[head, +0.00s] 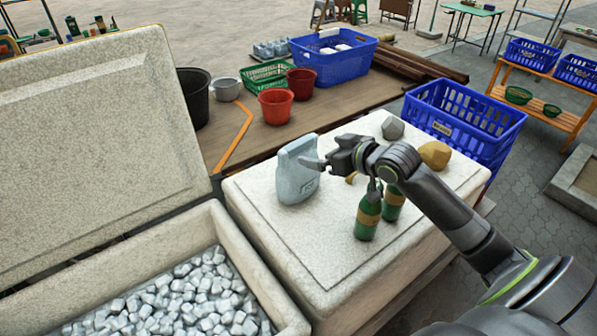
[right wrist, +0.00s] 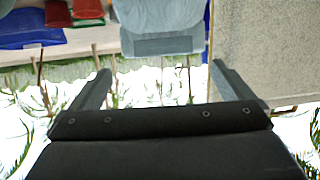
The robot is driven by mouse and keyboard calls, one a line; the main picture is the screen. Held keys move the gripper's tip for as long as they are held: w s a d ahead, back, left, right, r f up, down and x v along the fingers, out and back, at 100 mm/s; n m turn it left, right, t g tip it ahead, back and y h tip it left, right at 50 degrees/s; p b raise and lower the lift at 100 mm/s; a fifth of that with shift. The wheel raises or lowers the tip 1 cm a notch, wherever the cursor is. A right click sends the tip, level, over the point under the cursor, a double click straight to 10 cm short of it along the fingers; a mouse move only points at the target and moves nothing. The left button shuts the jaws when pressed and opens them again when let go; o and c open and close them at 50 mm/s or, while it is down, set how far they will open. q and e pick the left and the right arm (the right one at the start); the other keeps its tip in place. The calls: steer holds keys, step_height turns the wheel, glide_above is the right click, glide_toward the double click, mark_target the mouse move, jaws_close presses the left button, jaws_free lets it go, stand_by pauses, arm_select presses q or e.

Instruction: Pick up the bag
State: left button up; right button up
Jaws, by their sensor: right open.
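The bag (right wrist: 160,25) shows there beyond the fingertips, at the top of the picture. Whether a finger touches the bag, I cannot tell. My left gripper is not in view.
Green bottles (head: 368,213) stand under my right forearm. A grey stone (head: 393,128) and a yellow-brown lump (head: 434,154) sit further back on the lid. An open ice-filled chest (head: 170,300) is at the left. A blue crate (head: 465,118) stands behind the lid.

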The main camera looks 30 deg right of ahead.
mark_target(302, 148)
steer(key=shift+p+x, duration=0.35)
steer(key=shift+x, duration=1.15)
steer(key=shift+w+a+f+p, duration=0.15)
steer(key=shift+w+a+p, duration=0.05)
steer(key=shift+w+p, duration=0.2)
steer(key=p+x, duration=0.1)
steer(key=x, duration=0.2)
steer(key=shift+s+a+f+p, duration=0.1)
steer(key=shift+a+f+p, duration=0.1)
steer(key=shift+p, duration=0.1)
steer(key=shift+w+a+f, duration=0.1)
steer(key=shift+w+f, duration=0.25)
steer(key=shift+w, duration=0.15)
steer(key=c, duration=1.9)
steer(key=shift+r, duration=0.15)
steer(key=shift+c, duration=0.4)
